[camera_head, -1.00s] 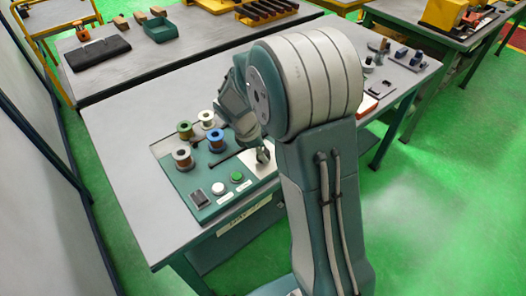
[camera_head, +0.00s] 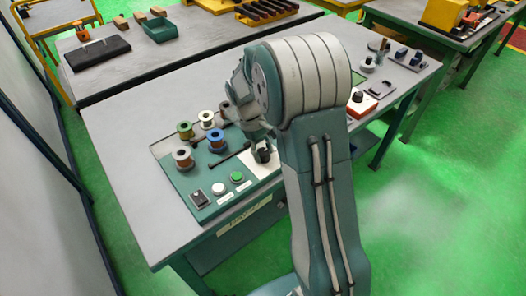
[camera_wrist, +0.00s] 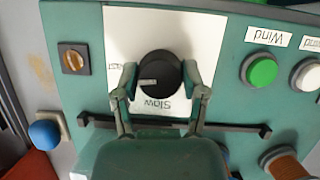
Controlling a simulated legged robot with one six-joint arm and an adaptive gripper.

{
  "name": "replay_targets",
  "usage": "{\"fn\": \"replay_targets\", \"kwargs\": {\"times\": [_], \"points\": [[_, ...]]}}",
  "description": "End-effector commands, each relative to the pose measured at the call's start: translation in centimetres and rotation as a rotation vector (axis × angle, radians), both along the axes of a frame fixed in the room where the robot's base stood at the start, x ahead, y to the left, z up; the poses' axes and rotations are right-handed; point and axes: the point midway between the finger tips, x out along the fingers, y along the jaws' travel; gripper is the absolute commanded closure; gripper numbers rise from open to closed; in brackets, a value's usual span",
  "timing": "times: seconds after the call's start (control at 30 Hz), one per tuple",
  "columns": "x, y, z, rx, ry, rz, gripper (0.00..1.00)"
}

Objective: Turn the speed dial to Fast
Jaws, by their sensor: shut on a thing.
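The speed dial (camera_wrist: 160,72) is a round black knob on a white plate (camera_wrist: 125,30) in the wrist view. A pale mark on it points left and slightly down in that picture. The word Slow, upside down, shows just below the dial; a small label at its left edge is too partly hidden to read. My gripper (camera_wrist: 161,82) has one finger on each side of the dial and is shut on it.
A green button (camera_wrist: 262,70) labelled Wind and a white button (camera_wrist: 308,75) are right of the dial in the wrist view. A dark bar (camera_wrist: 240,127) lies below. Wire spools (camera_head: 182,157) stand on the panel's back left.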

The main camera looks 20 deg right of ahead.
Motion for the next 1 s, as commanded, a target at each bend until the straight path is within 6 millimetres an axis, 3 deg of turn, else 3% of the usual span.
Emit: {"fn": "replay_targets", "kwargs": {"times": [0.3,0.83,0.87,0.9,0.93,1.0], "points": [[0.15,0.01,-0.04,0.002,-0.006,-0.120,0.92],[0.14,0.05,-0.04,0.002,-0.006,-0.144,0.92],[0.14,0.04,-0.05,0.002,-0.006,-0.144,0.40],[0.12,0.04,-0.04,0.002,-0.005,-0.143,0.22],[0.12,0.04,-0.04,0.002,-0.005,-0.143,0.10],[0.09,0.04,-0.03,0.002,-0.004,-0.143,0.10]]}}
